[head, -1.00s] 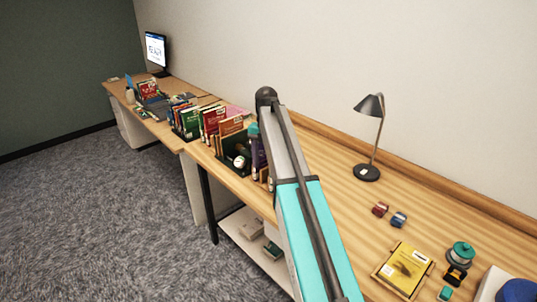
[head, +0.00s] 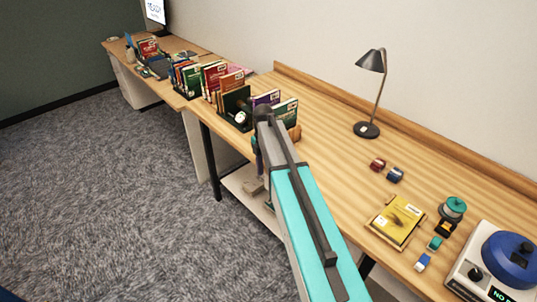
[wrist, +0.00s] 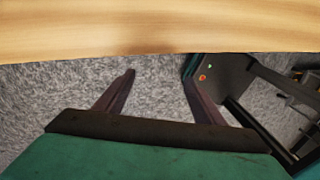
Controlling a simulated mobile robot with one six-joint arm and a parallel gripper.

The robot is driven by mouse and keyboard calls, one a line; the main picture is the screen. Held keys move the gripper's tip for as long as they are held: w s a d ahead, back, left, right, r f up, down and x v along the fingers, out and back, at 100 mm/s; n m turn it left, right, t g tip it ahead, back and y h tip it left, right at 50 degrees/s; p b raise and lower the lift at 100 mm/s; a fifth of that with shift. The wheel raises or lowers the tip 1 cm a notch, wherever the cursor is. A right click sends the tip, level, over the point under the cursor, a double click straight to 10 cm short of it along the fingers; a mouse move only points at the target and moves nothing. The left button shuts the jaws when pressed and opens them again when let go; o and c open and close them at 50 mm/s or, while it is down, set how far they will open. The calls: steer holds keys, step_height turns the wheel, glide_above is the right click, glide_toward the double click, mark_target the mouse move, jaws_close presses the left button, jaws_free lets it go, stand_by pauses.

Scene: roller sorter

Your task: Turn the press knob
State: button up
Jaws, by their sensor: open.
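My gripper (wrist: 158,72) is open and empty in the wrist view, with carpet showing between its two fingers. It is by the front edge of the wooden table (wrist: 150,30). In the head view my arm mostly hides it. A white device (head: 464,285) with a blue round top (head: 505,265) stands at the lower right, partly cut off. It has a small black knob (head: 475,273) on its front and a partly visible green display. I cannot tell whether this is the press knob. My gripper is well to the left of this device.
A yellow book (head: 398,222), a teal-topped round item (head: 453,208) and small blocks lie left of the device. A black lamp (head: 367,130) stands at the back. Racked books (head: 215,80) line the far left.

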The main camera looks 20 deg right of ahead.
steer(key=s+a+f+m+g+b, duration=0.1)
steer(key=s+a+f+m, duration=0.15)
steer(key=s+f, duration=0.4)
steer(key=s+a+f+m+b, duration=0.1)
steer(key=s+f+m, duration=0.2)
steer(key=f, duration=0.6)
steer(key=s+a+f+m+g+b, duration=0.1)
steer(key=s+f+m, duration=0.4)
steer(key=s, duration=0.5)
steer(key=s+a+f+m+g+b, duration=0.1)
steer(key=s+f+m, duration=0.4)
steer(key=s+f, duration=0.5)
steer(key=s+a+f+m+b, duration=0.2)
steer(key=s+f+m, duration=0.3)
steer(key=s+f, duration=0.3)
steer(key=s+a, duration=0.1)
steer(key=s, duration=0.3)
steer(key=shift+s+a+g, duration=0.15)
steer(key=shift+a+g, duration=0.1)
steer(key=shift+g, duration=0.15)
steer(key=shift+c, duration=0.3)
